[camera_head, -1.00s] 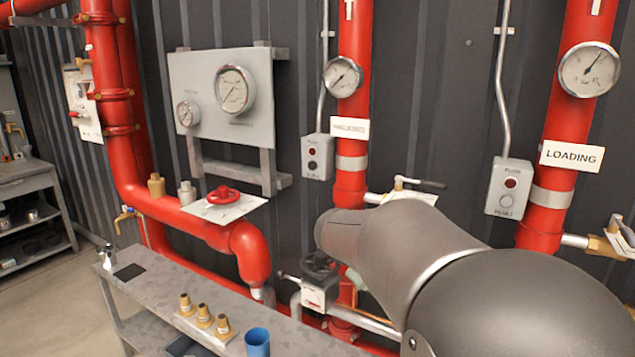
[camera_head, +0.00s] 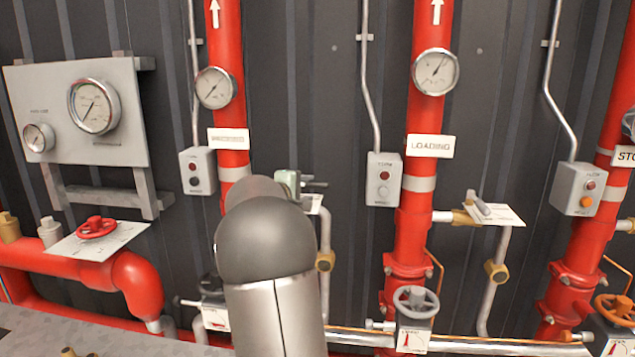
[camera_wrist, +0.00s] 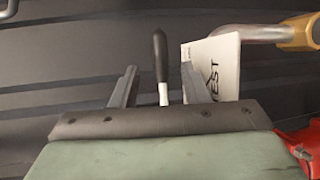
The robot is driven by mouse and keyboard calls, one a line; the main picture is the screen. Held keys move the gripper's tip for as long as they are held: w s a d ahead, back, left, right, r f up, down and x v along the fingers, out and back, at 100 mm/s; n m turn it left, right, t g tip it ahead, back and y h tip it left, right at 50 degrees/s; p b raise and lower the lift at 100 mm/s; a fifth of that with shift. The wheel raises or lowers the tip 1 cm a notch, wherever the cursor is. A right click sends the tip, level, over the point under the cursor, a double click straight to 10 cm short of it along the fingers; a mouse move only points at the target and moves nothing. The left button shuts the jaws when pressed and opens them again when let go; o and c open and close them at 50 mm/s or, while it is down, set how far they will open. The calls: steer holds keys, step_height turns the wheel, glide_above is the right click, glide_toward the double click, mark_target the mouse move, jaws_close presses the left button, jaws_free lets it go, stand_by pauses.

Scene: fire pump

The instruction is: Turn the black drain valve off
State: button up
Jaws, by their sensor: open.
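A valve lever with a black grip (camera_wrist: 160,55) and pale shank stands between the two fingers of my gripper (camera_wrist: 158,72) in the wrist view. The fingers are apart, with gaps on both sides of the lever. A white label plate (camera_wrist: 215,68) ending in "EST" is close beside the right finger. In the head view my gripper (camera_head: 317,184) is at the left red pipe, and my arm hides most of it. A black handwheel (camera_head: 211,284) shows low on that pipe, partly hidden by my arm. I cannot read which one is marked drain.
A grey handwheel (camera_head: 416,302) and a lever valve (camera_head: 478,210) are on the LOADING pipe (camera_head: 424,120). A control box (camera_head: 384,180) and conduit stand right of my gripper. A red handwheel (camera_head: 97,227) is at left. A brass fitting (camera_wrist: 300,32) is at the wrist view's upper right.

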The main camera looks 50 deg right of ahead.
mark_target(316, 186)
steer(key=p+x, duration=0.1)
steer(key=x, duration=0.6)
steer(key=shift+p, duration=0.3)
jaws_close()
